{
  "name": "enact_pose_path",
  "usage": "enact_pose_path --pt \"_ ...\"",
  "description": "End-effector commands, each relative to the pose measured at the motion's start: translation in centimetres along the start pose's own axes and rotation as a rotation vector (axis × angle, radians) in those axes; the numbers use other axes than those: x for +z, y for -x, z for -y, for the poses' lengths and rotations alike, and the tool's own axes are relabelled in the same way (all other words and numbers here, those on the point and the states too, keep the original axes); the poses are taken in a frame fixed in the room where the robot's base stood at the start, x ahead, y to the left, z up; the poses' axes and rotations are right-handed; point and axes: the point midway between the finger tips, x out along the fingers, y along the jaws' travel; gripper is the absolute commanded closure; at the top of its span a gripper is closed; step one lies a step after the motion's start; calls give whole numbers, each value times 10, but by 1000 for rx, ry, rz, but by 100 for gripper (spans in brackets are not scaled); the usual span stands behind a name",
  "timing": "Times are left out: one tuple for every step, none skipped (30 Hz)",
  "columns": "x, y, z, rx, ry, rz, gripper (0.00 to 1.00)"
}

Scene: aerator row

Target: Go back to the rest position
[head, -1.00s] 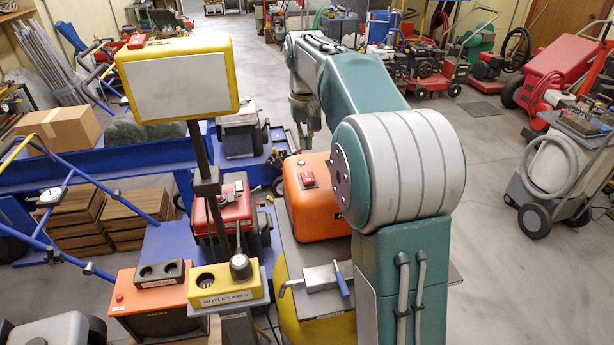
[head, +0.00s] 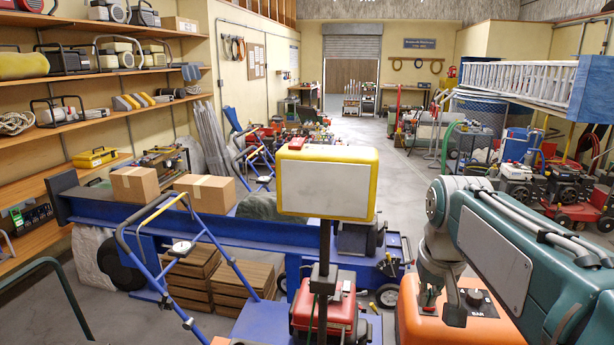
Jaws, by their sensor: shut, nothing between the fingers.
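My gripper (head: 441,300) hangs at the lower right of the head view, at the end of my green and grey arm. It points down and looks shut, with nothing seen in it. It appears in front of or just over the orange housing (head: 418,328), by a red switch (head: 428,298) and a black panel with a knob (head: 475,300). I cannot tell whether the fingertips touch the housing. My arm reaches in from the right edge and hides part of the housing.
A yellow-framed box on a dark post (head: 326,183) stands left of my gripper, above a red machine (head: 322,315). A blue beam frame (head: 290,238) carries cardboard boxes (head: 135,184). Shelves (head: 90,80) line the left wall. Open floor (head: 365,132) runs back through the middle.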

Motion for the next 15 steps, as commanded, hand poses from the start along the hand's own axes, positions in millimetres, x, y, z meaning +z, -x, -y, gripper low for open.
enact_pose_path --pt "17 4 4 -3 11 -26 100" --pt "26 4 6 -4 16 -39 100" --pt "38 4 9 -6 23 -58 100" --pt "47 4 11 -8 29 -71 100" --pt "56 4 12 -10 34 -86 100" --pt "67 3 15 -12 41 -105 100" --pt "76 2 16 -14 46 -119 100" --pt "85 0 17 -16 52 -133 100" --pt "98 -3 19 -19 60 -151 100" --pt "106 -5 20 -21 65 -166 100" --pt "115 -7 22 -23 70 -179 100" --pt "126 -11 23 -26 76 -197 100" --pt "133 -14 24 -28 81 -209 100" --pt "140 -17 24 -30 85 -221 100" --pt "148 -21 25 -33 90 -233 100"
